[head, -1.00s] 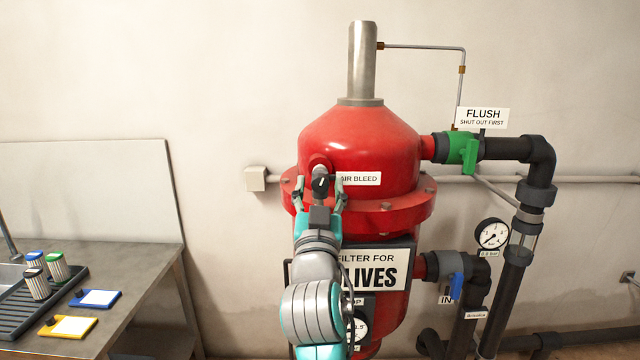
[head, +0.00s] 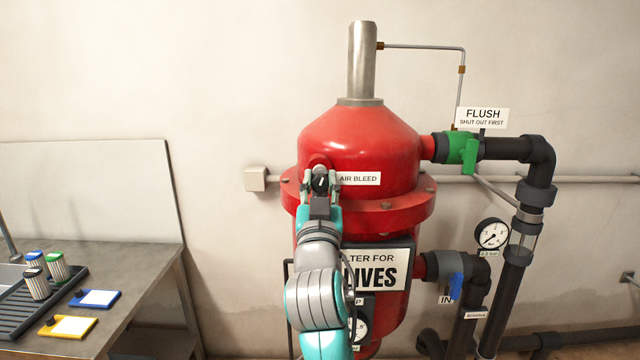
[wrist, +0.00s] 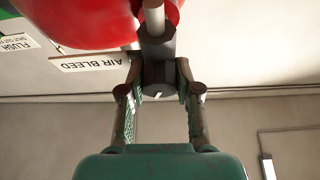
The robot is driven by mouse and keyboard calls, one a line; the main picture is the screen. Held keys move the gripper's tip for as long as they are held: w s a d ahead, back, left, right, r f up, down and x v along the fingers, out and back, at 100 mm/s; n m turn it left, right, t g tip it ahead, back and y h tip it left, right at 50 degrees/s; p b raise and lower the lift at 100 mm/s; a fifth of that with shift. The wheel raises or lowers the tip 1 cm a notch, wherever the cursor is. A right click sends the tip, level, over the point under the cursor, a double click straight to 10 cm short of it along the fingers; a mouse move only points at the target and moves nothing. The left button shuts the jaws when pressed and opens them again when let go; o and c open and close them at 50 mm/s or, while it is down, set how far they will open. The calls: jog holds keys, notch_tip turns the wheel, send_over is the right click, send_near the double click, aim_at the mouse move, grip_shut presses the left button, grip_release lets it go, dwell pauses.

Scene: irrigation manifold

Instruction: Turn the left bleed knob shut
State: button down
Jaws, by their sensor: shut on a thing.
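The bleed knob is a dark knob (head: 320,184) with a white mark, on the red filter tank (head: 360,140), just left of the AIR BLEED label (head: 358,178). My gripper (head: 320,180) reaches up to it from below, with a finger on each side, and is shut on it. In the wrist view the dark knob (wrist: 158,72) sits on a pale stem between the fingertips of my gripper (wrist: 159,80). The mark's exact angle is hard to read.
A grey workbench (head: 140,275) at the left bears small jars and cards.

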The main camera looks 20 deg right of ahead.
jog(key=shift+n+t+y, duration=0.15)
jog(key=shift+n+y, duration=0.7)
jog(key=shift+n, duration=0.7)
jog(key=shift+n+t+y, duration=0.15)
jog(key=shift+n+y, duration=0.7)
jog(key=shift+n, duration=0.7)
jog(key=c, duration=0.8)
grip_release()
jog(key=v, duration=1.2)
jog(key=shift+f, duration=0.1)
jog(key=shift+w, duration=0.1)
